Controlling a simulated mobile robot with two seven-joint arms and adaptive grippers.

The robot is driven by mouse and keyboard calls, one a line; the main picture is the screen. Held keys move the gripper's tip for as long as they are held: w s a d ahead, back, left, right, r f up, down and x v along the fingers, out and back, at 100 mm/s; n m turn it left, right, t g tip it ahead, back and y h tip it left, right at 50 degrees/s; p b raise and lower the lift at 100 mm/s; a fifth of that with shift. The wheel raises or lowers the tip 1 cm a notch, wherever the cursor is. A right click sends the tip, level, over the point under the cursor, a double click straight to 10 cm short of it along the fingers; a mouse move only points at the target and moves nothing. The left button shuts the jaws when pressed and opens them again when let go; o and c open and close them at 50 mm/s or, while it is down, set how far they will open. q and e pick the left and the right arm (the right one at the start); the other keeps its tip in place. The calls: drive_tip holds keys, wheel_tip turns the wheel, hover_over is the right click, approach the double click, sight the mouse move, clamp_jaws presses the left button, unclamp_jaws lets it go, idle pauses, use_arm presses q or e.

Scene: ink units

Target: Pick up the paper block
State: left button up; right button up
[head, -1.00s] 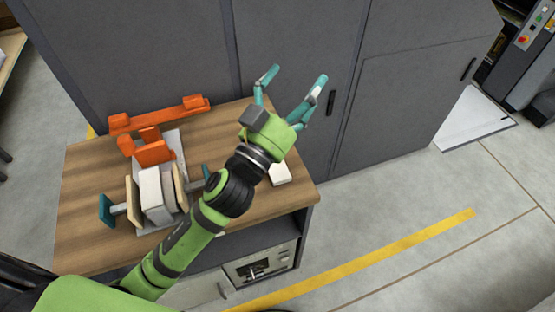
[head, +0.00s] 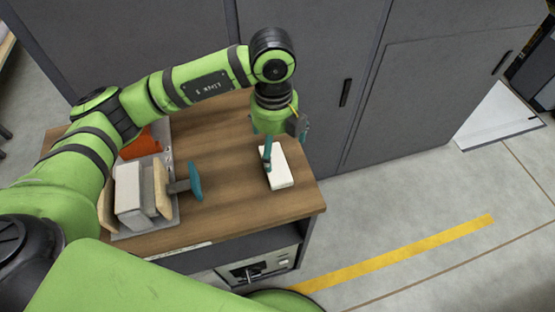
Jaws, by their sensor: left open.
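The paper block, a white slab (head: 281,178), lies flat near the right end of the wooden worktop. My left gripper (head: 285,142) points down over its far part, with its teal fingers apart. One finger shows in front of the block's left side; the other is beyond its far right. The block's far end is partly hidden by the gripper. I cannot tell whether the fingers touch it. My right gripper is not in view.
A clamp press with a teal handle (head: 195,182) and a pale block (head: 132,195) between wooden boards stands on the left of the worktop (head: 232,205). An orange part (head: 143,145) is partly hidden by my arm. Grey cabinets (head: 330,60) rise behind.

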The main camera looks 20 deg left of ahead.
sight(275, 165)
use_arm(q)
drive_tip(key=shift+a+f, duration=0.25)
drive_tip(key=shift+f, duration=0.05)
drive_tip(key=f+p, duration=0.1)
drive_tip(key=f, duration=0.2)
drive_tip(key=f+p, duration=0.1)
drive_tip(key=f, duration=0.1)
drive_tip(key=shift+s+a+f+p, duration=0.2)
drive_tip(key=shift+s+a+p, duration=0.1)
drive_tip(key=shift+w+f, duration=0.1)
drive_tip(key=shift+f, duration=0.25)
drive_tip(key=c, duration=1.3)
